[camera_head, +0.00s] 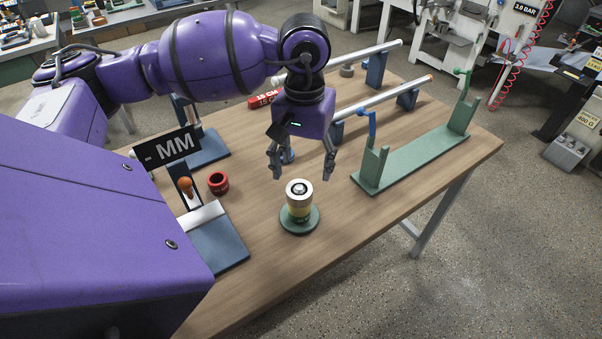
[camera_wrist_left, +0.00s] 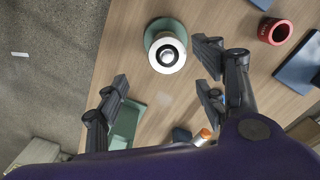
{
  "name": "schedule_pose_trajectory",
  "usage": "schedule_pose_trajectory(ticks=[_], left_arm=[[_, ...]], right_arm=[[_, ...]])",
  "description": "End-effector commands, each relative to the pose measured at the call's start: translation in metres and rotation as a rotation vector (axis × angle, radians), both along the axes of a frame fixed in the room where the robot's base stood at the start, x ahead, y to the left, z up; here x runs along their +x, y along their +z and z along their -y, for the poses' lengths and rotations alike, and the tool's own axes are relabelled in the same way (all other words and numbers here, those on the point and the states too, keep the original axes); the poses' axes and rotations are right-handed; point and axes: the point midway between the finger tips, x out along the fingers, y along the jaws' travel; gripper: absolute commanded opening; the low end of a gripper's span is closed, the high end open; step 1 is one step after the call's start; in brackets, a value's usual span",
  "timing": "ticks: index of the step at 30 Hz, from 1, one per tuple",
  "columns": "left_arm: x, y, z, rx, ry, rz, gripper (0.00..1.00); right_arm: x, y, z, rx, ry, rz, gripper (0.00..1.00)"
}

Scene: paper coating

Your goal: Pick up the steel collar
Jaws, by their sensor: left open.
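A pale silver ring (camera_head: 299,188), which looks like the steel collar, tops a short stack with a yellowish band below it. The stack stands upright on a round green base (camera_head: 300,221) on the wooden table. In the left wrist view the ring (camera_wrist_left: 168,66) shows from above, around a central post. My left gripper (camera_head: 302,172) points down, open and empty, above and slightly behind the stack. In the left wrist view its spread fingers (camera_wrist_left: 162,78) have bare table between them, with the ring just beyond. My right gripper is in neither view.
A red collar (camera_head: 218,183) lies left of the stack. A green stand (camera_head: 415,160) with uprights is at the right. Rods on blue supports (camera_head: 376,70) and a small grey ring (camera_head: 346,71) are farther back. The table in front of the stack is clear.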

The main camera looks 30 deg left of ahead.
Motion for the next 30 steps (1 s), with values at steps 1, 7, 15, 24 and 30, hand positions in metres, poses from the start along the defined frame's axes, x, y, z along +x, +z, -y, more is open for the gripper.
schedule_pose_trajectory(ticks=[1, 7, 15, 24, 30], left_arm=[[0.0, 0.0, -0.001, 0.006, -0.003, 0.002, 0.64], [-0.001, -0.015, -0.003, 0.011, -0.006, 0.0, 0.64], [-0.004, -0.045, -0.004, 0.009, -0.003, 0.005, 0.64], [-0.004, -0.077, -0.005, 0.01, -0.005, 0.004, 0.64], [-0.005, -0.077, -0.005, 0.01, -0.005, 0.003, 0.61]], right_arm=[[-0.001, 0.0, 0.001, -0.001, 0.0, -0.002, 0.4], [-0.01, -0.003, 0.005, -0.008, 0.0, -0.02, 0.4], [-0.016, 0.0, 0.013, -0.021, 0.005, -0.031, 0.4], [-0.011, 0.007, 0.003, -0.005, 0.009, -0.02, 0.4], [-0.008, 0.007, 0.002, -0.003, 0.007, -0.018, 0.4]])
